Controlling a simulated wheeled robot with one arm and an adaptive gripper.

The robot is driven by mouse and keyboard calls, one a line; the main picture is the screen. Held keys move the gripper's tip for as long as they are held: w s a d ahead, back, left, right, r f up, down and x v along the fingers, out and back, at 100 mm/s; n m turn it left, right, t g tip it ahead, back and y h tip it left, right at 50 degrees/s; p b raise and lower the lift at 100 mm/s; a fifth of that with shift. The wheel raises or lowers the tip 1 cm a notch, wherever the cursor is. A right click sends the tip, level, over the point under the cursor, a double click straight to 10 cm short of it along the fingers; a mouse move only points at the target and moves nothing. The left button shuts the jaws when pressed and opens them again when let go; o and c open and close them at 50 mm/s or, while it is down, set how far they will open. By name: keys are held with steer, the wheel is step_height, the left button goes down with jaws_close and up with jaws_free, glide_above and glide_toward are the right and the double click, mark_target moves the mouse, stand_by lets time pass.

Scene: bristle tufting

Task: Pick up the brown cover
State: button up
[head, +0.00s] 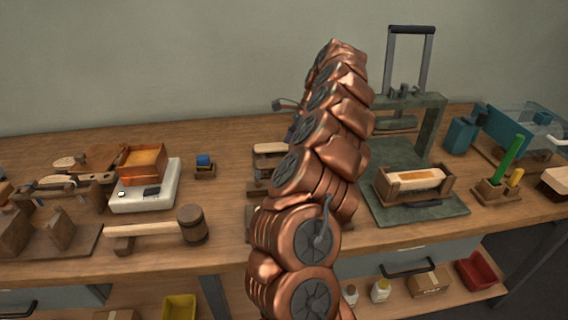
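A reddish-brown flat piece (104,156), which looks like the brown cover, is at the left of the bench, tilted and partly hidden behind the orange-filled box. I cannot tell for sure that it is the cover. My copper arm rises through the middle of the view. A dark part at its far end, seemingly my gripper (287,104), shows just left of the arm, mostly hidden behind it. It is well to the right of the brown piece and apart from it. Its fingers are too hidden to tell whether they are open.
The brown box with orange filling (143,163) stands on a white scale (147,196). A wooden mallet (192,224) lies in front. A green press (428,130) and a wooden tray with a pale block (413,184) are right of my arm. The bench (236,210) has some clear room left of my arm.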

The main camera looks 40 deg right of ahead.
mark_target(264, 164)
steer(key=x, duration=0.4)
steer(key=shift+w+a, duration=0.15)
steer(key=shift+w, duration=0.05)
steer(key=c, duration=1.2)
steer(key=shift+c, duration=0.2)
